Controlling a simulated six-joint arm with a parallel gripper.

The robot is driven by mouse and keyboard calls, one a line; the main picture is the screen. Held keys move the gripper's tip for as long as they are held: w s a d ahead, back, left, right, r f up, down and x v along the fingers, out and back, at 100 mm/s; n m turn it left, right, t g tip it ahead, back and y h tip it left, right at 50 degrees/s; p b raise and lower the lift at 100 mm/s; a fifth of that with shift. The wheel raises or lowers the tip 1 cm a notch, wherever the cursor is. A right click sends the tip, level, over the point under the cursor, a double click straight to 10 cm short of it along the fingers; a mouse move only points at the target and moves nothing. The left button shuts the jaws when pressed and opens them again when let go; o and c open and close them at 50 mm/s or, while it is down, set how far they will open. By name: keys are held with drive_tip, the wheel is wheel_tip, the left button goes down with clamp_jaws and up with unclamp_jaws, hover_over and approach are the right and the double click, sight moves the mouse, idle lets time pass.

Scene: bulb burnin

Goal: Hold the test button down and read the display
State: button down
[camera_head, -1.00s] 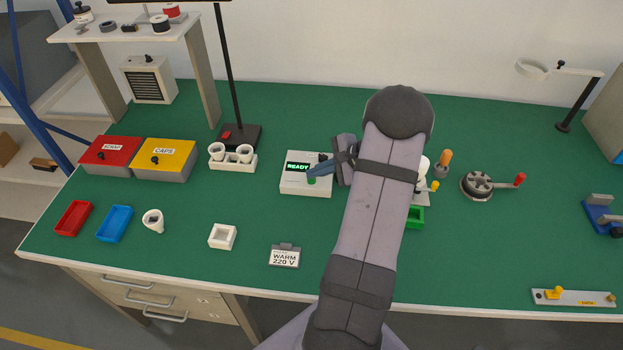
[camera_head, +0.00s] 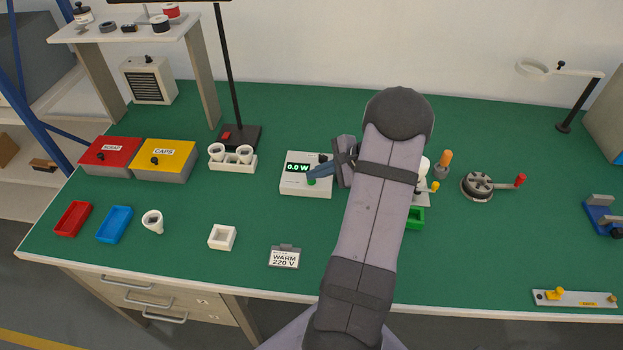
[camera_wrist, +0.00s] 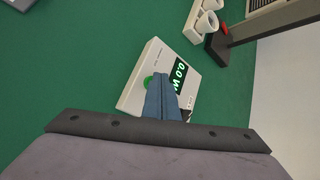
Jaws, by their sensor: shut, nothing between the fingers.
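The white tester box (camera_head: 290,187) stands on the green bench, left of my arm. Its dark display (camera_head: 298,168) reads "0.0 W" in green; the same reading shows sideways in the wrist view (camera_wrist: 179,76). The green test button (camera_head: 311,182) is on the box's top, below the display. My gripper (camera_head: 312,175) is shut and empty, its blue fingers reaching over the box. In the wrist view the fingertips (camera_wrist: 160,77) are right at the green button (camera_wrist: 149,82) and partly cover it. I cannot tell how far the button is pressed.
A white two-socket holder (camera_head: 232,160) and a black stand base (camera_head: 240,137) are left of the tester. A "WARM 220 V" card (camera_head: 284,256) and a white square block (camera_head: 222,237) lie in front. A crank device (camera_head: 478,185) stands right of my arm.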

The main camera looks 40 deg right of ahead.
drive_tip(key=shift+r, duration=0.15)
idle(0.8)
drive_tip(key=shift+r+p, duration=0.55)
drive_tip(key=shift+r, duration=0.15)
wheel_tip(320, 180, up, 5)
drive_tip(key=p, duration=0.3)
idle(0.3)
idle(0.3)
